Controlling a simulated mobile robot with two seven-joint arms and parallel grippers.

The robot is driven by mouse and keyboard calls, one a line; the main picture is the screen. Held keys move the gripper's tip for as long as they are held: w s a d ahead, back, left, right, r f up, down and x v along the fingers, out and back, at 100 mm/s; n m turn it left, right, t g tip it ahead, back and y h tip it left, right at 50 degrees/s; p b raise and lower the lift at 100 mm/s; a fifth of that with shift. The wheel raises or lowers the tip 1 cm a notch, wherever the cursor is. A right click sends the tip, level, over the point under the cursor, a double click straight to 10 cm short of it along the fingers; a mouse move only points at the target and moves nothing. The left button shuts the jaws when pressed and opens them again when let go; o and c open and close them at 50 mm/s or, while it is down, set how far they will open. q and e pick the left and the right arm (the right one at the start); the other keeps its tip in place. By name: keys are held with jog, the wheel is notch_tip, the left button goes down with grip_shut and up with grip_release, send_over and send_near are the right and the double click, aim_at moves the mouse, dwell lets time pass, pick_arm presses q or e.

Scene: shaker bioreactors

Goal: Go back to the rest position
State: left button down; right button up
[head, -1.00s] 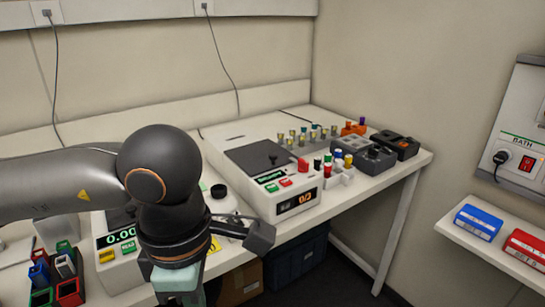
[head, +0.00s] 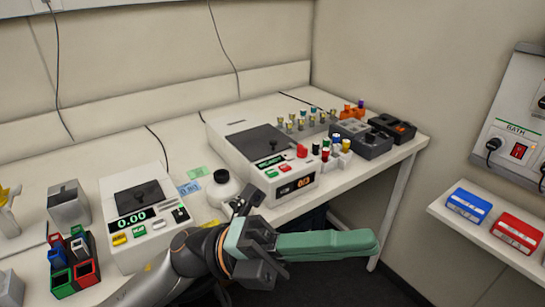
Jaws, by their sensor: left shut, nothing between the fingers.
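My left gripper (head: 362,243) reaches in from the bottom of the head view. Its long teal fingers point right, shut together with nothing between them. In the picture they lie in front of the bench's front edge, below the large shaker unit. My right gripper is not in view.
A wall shelf (head: 480,236) holds a blue box (head: 468,205) and a red box (head: 518,232).

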pick_arm(q)
jog(key=w+a+f+n+t+h, duration=0.25)
jog(key=w+n+t, duration=0.55)
jog(key=n+t, duration=0.4)
jog(key=w+a+f+n+t+y+p, duration=0.1)
jog(key=w+a+f+n+t+y, duration=0.35)
jog(key=f+n+t+y, duration=0.4)
jog(key=w+a+f+n+t+y+p, duration=0.25)
jog(key=a+f+n+t+y, duration=0.3)
jog(key=f+n, duration=0.5)
jog(key=s+a+f+n+g+y, duration=0.4)
jog(key=s+f, duration=0.4)
jog(key=f, duration=0.4)
jog(key=s+a+f+n+g+y, duration=0.4)
jog(key=s+a+f, duration=0.3)
jog(key=f, duration=0.5)
jog(key=shift+s+a+n+g+p, duration=0.2)
jog(key=shift+s+n+g+p, duration=0.15)
jog(key=shift+s+n+g, duration=0.25)
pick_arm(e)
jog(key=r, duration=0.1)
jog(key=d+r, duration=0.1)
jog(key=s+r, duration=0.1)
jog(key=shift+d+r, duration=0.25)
